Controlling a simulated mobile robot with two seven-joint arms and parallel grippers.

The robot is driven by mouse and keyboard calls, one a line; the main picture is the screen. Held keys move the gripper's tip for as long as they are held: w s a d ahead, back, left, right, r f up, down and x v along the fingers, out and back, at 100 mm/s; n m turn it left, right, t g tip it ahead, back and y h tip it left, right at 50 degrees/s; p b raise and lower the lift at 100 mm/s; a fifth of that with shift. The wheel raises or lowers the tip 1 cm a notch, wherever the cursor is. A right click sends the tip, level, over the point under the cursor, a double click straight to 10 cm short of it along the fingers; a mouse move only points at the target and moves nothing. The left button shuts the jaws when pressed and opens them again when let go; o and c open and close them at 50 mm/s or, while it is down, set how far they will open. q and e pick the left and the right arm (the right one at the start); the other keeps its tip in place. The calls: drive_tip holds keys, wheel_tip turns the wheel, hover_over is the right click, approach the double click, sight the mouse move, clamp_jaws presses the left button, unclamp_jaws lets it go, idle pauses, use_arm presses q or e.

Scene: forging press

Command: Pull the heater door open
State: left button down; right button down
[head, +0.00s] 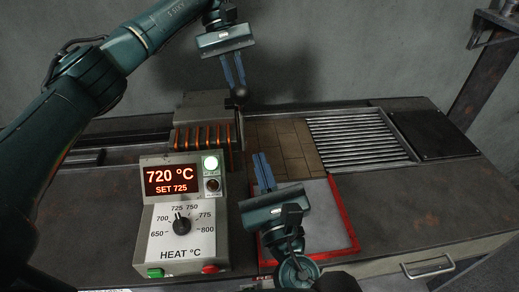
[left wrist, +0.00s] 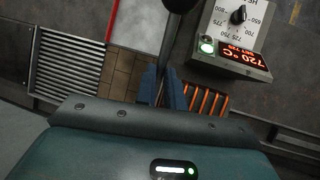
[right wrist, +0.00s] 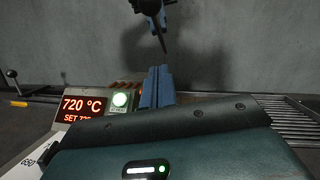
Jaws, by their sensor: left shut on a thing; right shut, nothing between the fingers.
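The heater (head: 200,108) is a grey block with glowing orange bars on its front, at the back left of the bench. A dark rod with a black ball knob (head: 240,91) stands at its right side. My left gripper (head: 236,82) reaches down from above and is shut on this rod; the rod (left wrist: 165,58) and knob also show between and beyond its fingers in the left wrist view. I cannot make out how far the door stands open. My right gripper (head: 263,172) is shut and empty, low over the bench in front of the brick area.
A control box (head: 183,215) reads 720 °C, SET 725, with a lit green lamp (head: 210,163). Brick tiles (head: 284,142), a slatted grate (head: 355,138) and a dark plate (head: 435,134) lie to the right. A red-rimmed pale tray (head: 345,225) lies beneath my right gripper.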

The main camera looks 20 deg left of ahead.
drive_tip(key=w+a+r, duration=0.5)
drive_tip(key=w, duration=0.3)
drive_tip(key=shift+a+r, duration=0.25)
drive_tip(key=shift+r, duration=0.1)
use_arm(q)
drive_tip(key=shift+s+d+f, duration=0.1)
drive_tip(key=shift+f, duration=0.05)
use_arm(e)
drive_tip(key=shift+w+a+r, duration=0.1)
drive_tip(key=shift+w+r, duration=0.15)
drive_tip(key=shift+r, duration=0.25)
drive_tip(key=shift+w+a+r, duration=0.1)
drive_tip(key=shift+w+r, duration=0.15)
drive_tip(key=shift+r, duration=0.25)
use_arm(q)
drive_tip(key=c, duration=1.8)
unclamp_jaws()
drive_tip(key=o, duration=0.3)
use_arm(e)
drive_tip(key=shift+f, duration=0.2)
